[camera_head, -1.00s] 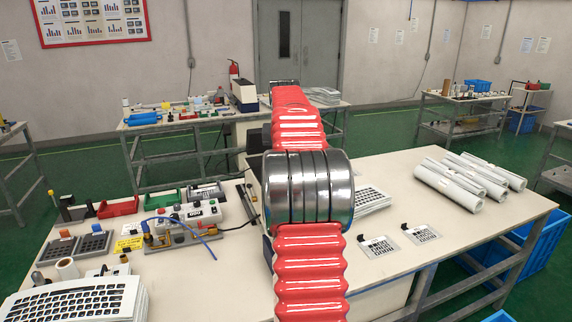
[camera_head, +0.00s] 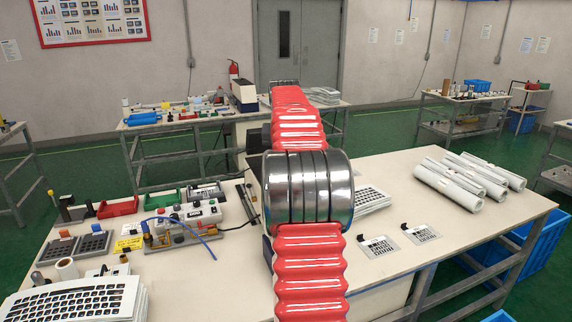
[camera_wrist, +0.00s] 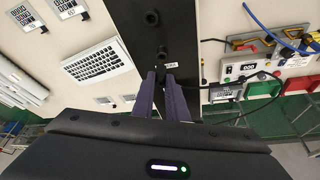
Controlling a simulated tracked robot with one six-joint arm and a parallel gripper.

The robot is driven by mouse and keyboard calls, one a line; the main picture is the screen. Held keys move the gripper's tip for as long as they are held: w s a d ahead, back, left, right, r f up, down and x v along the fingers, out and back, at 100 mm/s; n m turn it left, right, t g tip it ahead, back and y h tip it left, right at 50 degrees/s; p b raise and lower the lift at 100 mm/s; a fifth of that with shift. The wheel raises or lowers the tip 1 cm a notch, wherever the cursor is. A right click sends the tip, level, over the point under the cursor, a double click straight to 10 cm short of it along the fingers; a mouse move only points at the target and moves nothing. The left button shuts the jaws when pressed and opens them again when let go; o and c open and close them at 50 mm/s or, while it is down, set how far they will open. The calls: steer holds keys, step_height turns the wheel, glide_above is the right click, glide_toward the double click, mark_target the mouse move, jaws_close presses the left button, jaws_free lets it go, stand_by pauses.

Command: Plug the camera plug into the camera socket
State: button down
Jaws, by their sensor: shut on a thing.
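My gripper (camera_wrist: 164,78) is shut in the wrist view. Its two dark fingers point up at a black upright panel (camera_wrist: 178,32). The camera plug is between the fingertips and mostly hidden by them; a black cable (camera_wrist: 214,86) runs off to the right from there. The panel has round dark openings, one higher up (camera_wrist: 152,18) and one just above the fingertips (camera_wrist: 162,52). A small white label (camera_wrist: 171,65) is beside the fingertips. I cannot tell which opening is the camera socket or whether the plug touches it. In the head view my arm hides the gripper.
A keyboard-like film sheet (camera_wrist: 98,62) lies left of the panel. A white device with a display (camera_wrist: 247,69) and a blue cable (camera_wrist: 262,25) are at the right.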

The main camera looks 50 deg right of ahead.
steer(key=shift+f, duration=1.4)
steer(key=c, duration=1.7)
jaws_free()
steer(key=shift+o, duration=0.2)
steer(key=v, duration=1.3)
steer(key=shift+r, duration=0.3)
steer(key=shift+s, duration=0.1)
